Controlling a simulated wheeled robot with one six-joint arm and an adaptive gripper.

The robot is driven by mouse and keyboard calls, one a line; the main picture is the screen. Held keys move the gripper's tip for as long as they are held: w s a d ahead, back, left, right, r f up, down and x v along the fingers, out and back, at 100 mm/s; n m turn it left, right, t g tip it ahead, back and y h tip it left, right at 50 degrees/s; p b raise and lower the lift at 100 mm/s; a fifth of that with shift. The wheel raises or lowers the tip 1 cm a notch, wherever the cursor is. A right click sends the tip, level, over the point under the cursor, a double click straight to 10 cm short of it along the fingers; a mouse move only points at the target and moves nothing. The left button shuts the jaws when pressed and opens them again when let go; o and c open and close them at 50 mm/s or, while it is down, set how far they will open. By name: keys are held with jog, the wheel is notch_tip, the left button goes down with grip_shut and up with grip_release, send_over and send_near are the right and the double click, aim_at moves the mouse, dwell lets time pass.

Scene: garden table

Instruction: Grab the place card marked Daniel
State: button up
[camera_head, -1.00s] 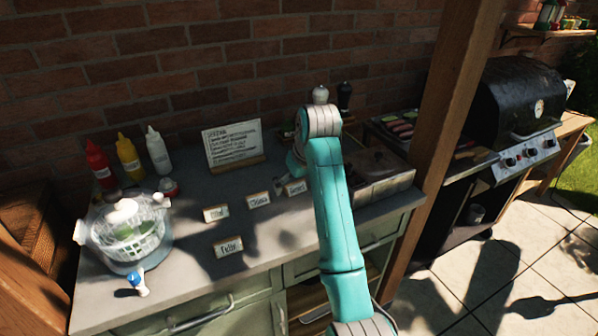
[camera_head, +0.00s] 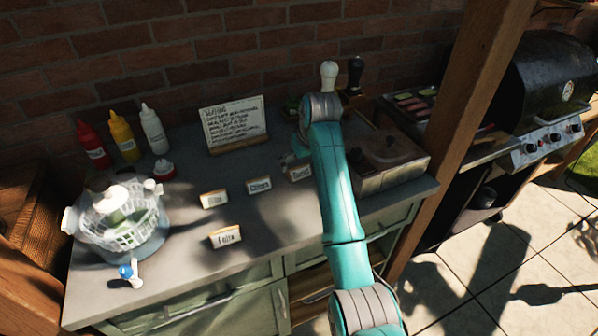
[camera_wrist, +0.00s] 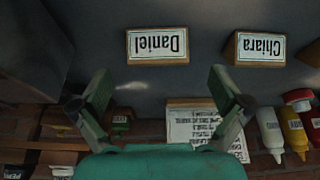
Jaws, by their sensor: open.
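The Daniel place card (camera_wrist: 157,45) is a white label on a small wooden block. In the wrist view it appears upside down, in the upper middle, beyond and between my fingertips. In the head view the card (camera_head: 299,173) stands at the right end of the back row, just left of my arm. My gripper (camera_wrist: 160,84) has its two fingers spread wide with nothing between them. It is apart from the card. In the head view the gripper (camera_head: 290,157) is mostly hidden behind my arm.
The Chiara card (camera_wrist: 259,48) stands beside Daniel's. Two more cards, one marked Felix (camera_head: 226,237), stand to the left. A box-like unit (camera_head: 388,163) is right of my arm.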

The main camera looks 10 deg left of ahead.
aim_at(299, 167)
jog(key=shift+x, duration=1.95)
jog(key=shift+d, duration=0.1)
jog(key=c, duration=1.1)
jog(key=shift+w, duration=0.1)
